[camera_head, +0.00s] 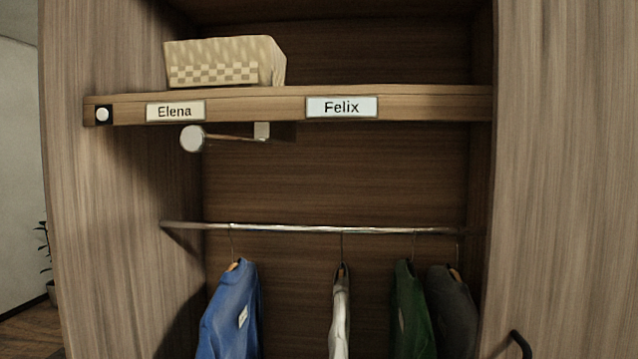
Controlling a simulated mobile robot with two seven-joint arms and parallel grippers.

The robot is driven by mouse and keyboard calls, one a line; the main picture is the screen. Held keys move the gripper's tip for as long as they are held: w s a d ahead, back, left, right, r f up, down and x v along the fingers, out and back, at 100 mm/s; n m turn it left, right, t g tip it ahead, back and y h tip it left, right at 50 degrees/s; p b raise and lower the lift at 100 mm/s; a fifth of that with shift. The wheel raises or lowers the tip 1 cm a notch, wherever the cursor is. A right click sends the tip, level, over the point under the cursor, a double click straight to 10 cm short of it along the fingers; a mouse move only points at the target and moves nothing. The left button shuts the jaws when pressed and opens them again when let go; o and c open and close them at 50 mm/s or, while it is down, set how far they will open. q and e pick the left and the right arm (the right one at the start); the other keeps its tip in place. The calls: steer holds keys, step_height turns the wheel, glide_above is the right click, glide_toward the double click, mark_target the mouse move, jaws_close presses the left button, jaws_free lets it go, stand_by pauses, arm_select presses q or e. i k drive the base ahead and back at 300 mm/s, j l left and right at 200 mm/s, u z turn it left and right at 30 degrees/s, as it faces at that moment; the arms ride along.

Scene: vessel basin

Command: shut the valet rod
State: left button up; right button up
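The valet rod (230,137) is under the wardrobe shelf, near its left side. It is a thin rod with a round pale knob (192,138) at its near end and a small light bracket (262,130) farther back. The rod sticks out from under the shelf toward me, with the knob hanging just below the shelf's front edge. Nothing hangs on it. Neither of my grippers shows in the head view.
The shelf (410,104) carries Elena and Felix labels and a woven basket (222,62). Below, a metal clothes rail (290,228) holds a blue garment (230,310), a white one (340,315), a green one (410,315) and a dark one (455,310). Wooden side panels flank the opening.

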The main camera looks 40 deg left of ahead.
mark_target(194, 138)
steer(key=u, duration=1.85)
